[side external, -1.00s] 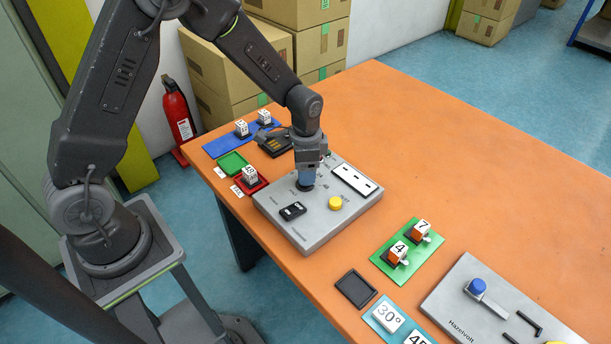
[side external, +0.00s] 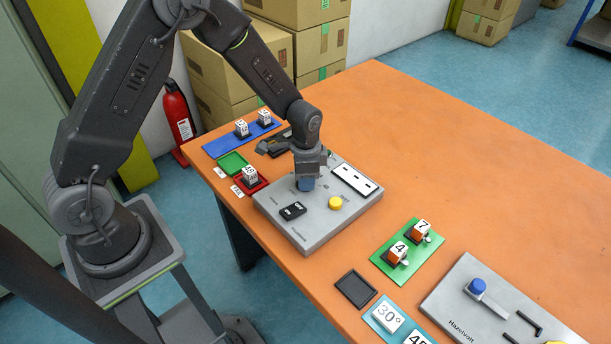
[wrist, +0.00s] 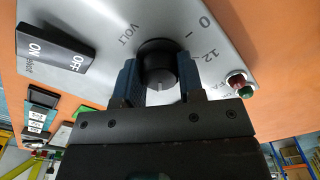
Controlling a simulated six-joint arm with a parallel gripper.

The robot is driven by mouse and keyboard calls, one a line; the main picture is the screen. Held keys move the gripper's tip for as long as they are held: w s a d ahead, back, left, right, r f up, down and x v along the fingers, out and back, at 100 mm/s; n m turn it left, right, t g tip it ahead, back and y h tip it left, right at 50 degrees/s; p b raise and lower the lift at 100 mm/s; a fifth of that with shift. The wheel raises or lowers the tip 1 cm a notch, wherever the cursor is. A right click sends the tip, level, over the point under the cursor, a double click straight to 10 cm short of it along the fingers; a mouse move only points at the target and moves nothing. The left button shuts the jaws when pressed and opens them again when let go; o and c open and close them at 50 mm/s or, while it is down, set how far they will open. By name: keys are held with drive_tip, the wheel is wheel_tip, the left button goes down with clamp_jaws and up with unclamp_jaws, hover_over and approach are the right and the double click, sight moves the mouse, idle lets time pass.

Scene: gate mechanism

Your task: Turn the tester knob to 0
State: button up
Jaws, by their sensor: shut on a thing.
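The tester is a grey panel box (side external: 300,228) on the orange table. Its black round knob (wrist: 157,65) shows in the wrist view between my two blue fingertips, with a small light mark on its face. Printed marks "0", "12" and "VOLT" stand around the knob. My gripper (wrist: 159,80) is shut on the knob from both sides. In the side view my gripper (side external: 306,182) points down onto the panel and hides the knob.
The panel also carries a black ON/OFF switch (side external: 292,211), a yellow button (side external: 335,202) and a white strip (side external: 355,180). Red and green sockets (wrist: 240,85) lie close to the knob. A green tray (side external: 398,258) with numbered blocks and a second panel (side external: 480,310) stand to the right.

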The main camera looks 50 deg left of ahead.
drive_tip(key=shift+c, duration=1.1)
drive_tip(key=n, duration=1.3)
drive_tip(key=shift+n, duration=0.4)
drive_tip(key=n, duration=1.3)
drive_tip(key=shift+s, duration=0.1)
